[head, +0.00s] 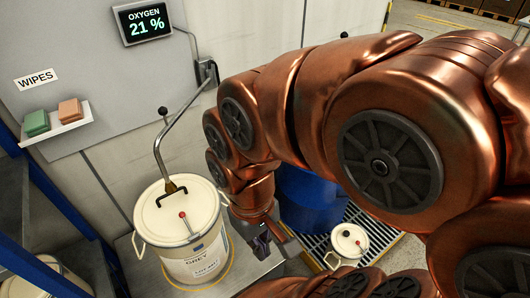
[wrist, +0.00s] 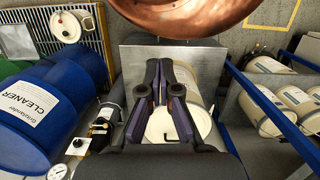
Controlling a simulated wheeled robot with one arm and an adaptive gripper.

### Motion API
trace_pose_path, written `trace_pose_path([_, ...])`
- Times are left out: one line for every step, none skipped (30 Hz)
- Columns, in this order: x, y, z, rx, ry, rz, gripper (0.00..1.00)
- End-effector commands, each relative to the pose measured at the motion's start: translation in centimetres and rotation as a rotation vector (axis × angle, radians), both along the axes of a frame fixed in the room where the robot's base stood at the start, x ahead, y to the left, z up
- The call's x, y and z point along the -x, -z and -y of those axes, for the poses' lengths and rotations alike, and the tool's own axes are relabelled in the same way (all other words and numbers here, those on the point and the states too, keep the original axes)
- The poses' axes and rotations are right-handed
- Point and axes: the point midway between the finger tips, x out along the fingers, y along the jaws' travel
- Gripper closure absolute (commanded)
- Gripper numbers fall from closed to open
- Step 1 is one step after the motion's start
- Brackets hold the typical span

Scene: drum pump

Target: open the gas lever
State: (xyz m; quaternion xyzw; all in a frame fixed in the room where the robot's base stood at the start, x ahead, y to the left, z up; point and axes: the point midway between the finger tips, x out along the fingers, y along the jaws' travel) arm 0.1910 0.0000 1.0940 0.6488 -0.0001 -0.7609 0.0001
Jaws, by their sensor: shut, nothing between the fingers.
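No part is plainly marked as the gas lever, and I cannot tell which one it is. In the wrist view, a black-and-yellow fitting (wrist: 102,122) sits left of my gripper, beside a black knob (wrist: 78,143) and a round white gauge (wrist: 60,172).
A small white can (head: 349,240) stands on the grating. A wipes shelf (head: 58,128) and an oxygen display (head: 143,22) reading 21 % are on the wall. My arm hides much of the right.

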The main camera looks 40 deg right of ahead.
Motion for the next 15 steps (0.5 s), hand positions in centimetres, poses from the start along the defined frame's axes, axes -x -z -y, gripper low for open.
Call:
trace_pose_path([0.0,0.0,0.0,0.000,0.000,0.000,1.00])
trace_pose_path([0.0,0.0,0.0,0.000,0.000,0.000,1.00])
trace_pose_path([0.0,0.0,0.0,0.000,0.000,0.000,1.00])
trace_pose_path([0.0,0.0,0.0,0.000,0.000,0.000,1.00])
trace_pose_path([0.0,0.0,0.0,0.000,0.000,0.000,1.00])
trace_pose_path([0.0,0.0,0.0,0.000,0.000,0.000,1.00])
trace_pose_path([0.0,0.0,0.0,0.000,0.000,0.000,1.00])
trace_pose_path([0.0,0.0,0.0,0.000,0.000,0.000,1.00])
trace_pose_path([-0.1,0.1,0.0,-0.002,-0.001,0.000,1.00])
trace_pose_path([-0.1,0.2,-0.1,-0.005,-0.002,0.000,1.00])
trace_pose_path([-0.3,0.3,-0.2,-0.011,-0.004,0.002,1.00])
trace_pose_path([-0.7,0.6,-0.3,-0.022,-0.009,0.004,1.00])
trace_pose_path([-1.1,0.9,-0.5,-0.033,-0.012,0.006,1.00])
trace_pose_path([-1.6,1.2,-0.8,-0.050,-0.018,0.011,1.00])
trace_pose_path([-2.5,1.6,-1.1,-0.075,-0.026,0.020,1.00])
